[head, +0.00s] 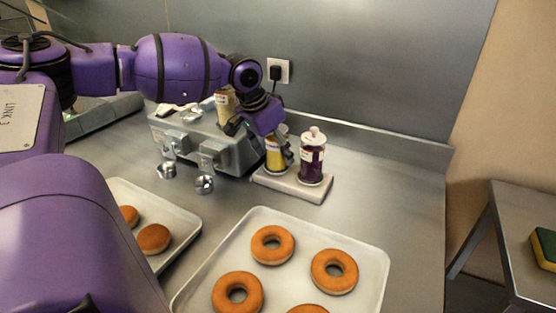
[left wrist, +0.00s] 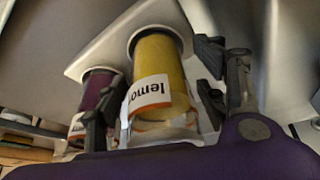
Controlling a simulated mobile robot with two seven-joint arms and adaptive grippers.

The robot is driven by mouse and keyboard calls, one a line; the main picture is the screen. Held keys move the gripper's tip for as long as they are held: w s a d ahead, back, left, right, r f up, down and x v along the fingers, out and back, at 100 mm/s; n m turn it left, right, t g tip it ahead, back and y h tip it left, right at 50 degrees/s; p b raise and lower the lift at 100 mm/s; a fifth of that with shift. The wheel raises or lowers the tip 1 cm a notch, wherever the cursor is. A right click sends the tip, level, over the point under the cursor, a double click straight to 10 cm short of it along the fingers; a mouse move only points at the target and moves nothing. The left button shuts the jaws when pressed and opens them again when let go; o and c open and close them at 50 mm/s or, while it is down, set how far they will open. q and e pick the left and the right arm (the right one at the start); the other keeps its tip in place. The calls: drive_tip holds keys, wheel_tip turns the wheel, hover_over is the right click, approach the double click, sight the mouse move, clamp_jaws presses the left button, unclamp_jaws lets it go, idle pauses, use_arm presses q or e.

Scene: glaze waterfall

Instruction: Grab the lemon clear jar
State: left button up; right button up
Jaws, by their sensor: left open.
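The lemon clear jar (head: 273,158) holds something yellow and stands on a pale rectangular base (head: 302,190) in the head view, partly hidden by my left gripper (head: 280,141). In the left wrist view the jar (left wrist: 163,68) shows large, its white, orange-edged label reading "lemo". My left gripper (left wrist: 160,102) is open, with one dark finger on each side of the jar. I cannot tell whether the fingers touch it. My right gripper is not in view.
A purple-filled jar (head: 312,165) with a white knob stands close on the right on the same base. A grey metal machine (head: 235,148) is on the left. A tray of doughnuts (head: 374,262) lies in front, another (head: 190,220) at left. The counter right of the base is clear.

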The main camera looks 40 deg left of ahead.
use_arm(q)
drive_tip(key=shift+r, duration=0.25)
drive_tip(key=c, duration=1.6)
